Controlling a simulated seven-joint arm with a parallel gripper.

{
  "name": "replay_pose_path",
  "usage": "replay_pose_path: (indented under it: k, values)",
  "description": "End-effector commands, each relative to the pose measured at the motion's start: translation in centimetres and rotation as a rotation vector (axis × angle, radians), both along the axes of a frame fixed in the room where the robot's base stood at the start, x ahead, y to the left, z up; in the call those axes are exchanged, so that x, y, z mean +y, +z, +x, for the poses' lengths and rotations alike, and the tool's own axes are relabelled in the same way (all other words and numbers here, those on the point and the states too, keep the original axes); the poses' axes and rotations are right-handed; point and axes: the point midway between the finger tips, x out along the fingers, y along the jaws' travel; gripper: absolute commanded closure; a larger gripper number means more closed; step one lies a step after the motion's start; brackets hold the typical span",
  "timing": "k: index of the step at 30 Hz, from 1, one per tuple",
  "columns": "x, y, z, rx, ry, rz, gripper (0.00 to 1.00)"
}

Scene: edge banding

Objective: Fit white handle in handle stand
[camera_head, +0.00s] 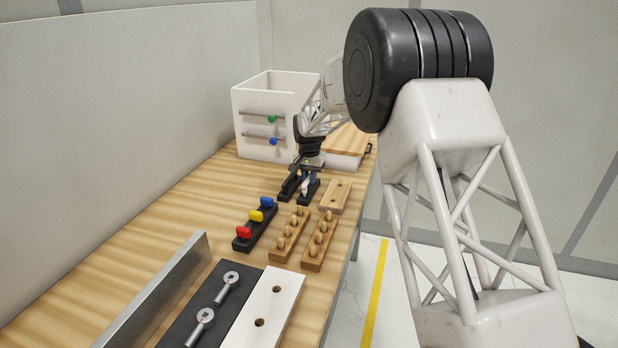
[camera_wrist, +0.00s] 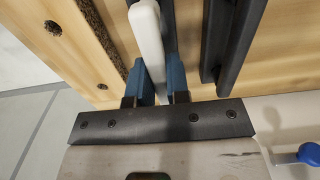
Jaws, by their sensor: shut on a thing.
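The white handle (camera_head: 304,187) is gripped below my gripper (camera_head: 307,176) in the head view. In the wrist view the white handle (camera_wrist: 147,35) runs up from between the blue fingers of my gripper (camera_wrist: 160,85), which are closed on it. A black bar, apparently part of the handle stand (camera_head: 313,190), lies right at the handle; it also shows beside the handle in the wrist view (camera_wrist: 168,35). A second black bar (camera_head: 289,188) lies parallel to it, with slots visible in the wrist view (camera_wrist: 234,40). I cannot tell whether the handle is seated or above the stand.
A light wooden block with holes (camera_head: 336,196) lies to the right. Wooden peg racks (camera_head: 318,243) and a black rack with coloured knobs (camera_head: 256,228) stand nearer. A white drawer box (camera_head: 262,148) stands behind. Bare tabletop lies to the left (camera_head: 190,210).

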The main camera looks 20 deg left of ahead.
Motion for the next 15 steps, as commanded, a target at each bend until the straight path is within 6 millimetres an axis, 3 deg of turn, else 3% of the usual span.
replay_pose_path:
  k: [15]
  values:
    - [0.00,-0.44,0.00,0.000,0.000,0.000,1.00]
